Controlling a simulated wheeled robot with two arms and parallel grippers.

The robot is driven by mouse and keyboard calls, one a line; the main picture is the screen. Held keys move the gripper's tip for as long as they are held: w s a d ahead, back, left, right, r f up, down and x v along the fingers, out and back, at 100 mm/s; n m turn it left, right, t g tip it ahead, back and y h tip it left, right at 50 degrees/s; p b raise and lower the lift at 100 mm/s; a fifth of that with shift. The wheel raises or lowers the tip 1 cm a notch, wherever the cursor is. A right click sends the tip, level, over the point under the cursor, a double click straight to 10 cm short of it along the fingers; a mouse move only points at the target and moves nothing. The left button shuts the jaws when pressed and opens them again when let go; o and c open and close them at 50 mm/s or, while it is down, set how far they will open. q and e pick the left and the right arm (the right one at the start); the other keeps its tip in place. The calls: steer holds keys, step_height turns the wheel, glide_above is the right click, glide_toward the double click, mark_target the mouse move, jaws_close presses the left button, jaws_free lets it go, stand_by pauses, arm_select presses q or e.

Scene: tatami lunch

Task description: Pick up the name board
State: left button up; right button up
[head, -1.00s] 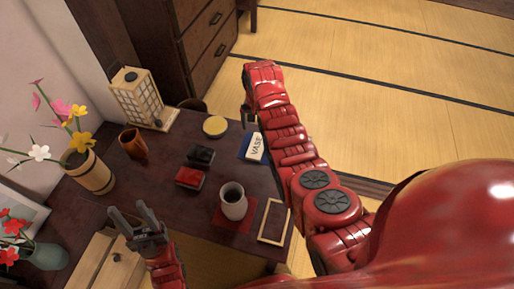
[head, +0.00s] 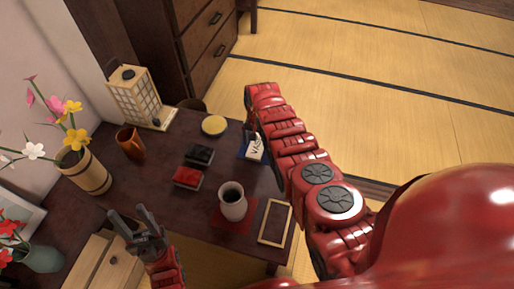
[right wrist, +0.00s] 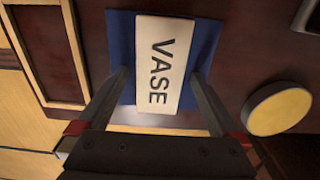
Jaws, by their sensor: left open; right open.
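The name board (right wrist: 160,62) is a white plate lettered "VASE", lying on a blue mat (right wrist: 121,40) on the dark table. In the head view the name board (head: 255,149) is partly hidden by my right gripper (head: 250,138). In the right wrist view my right gripper (right wrist: 160,88) is open, with its fingers on either side of the board's lower part. Whether the fingers touch the board cannot be told. My left gripper (head: 135,222) is open and empty near the table's front left.
On the table (head: 150,190) are a yellow round lid (head: 213,125), black box (head: 199,154), red box (head: 187,177), grey cup (head: 232,203), empty wooden frame (head: 275,222), brown cup (head: 130,143) and lantern (head: 140,98). A flower vase (head: 85,172) stands at left.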

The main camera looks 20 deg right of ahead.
steer(key=c, duration=1.3)
steer(key=shift+r, duration=0.1)
steer(key=shift+c, duration=0.2)
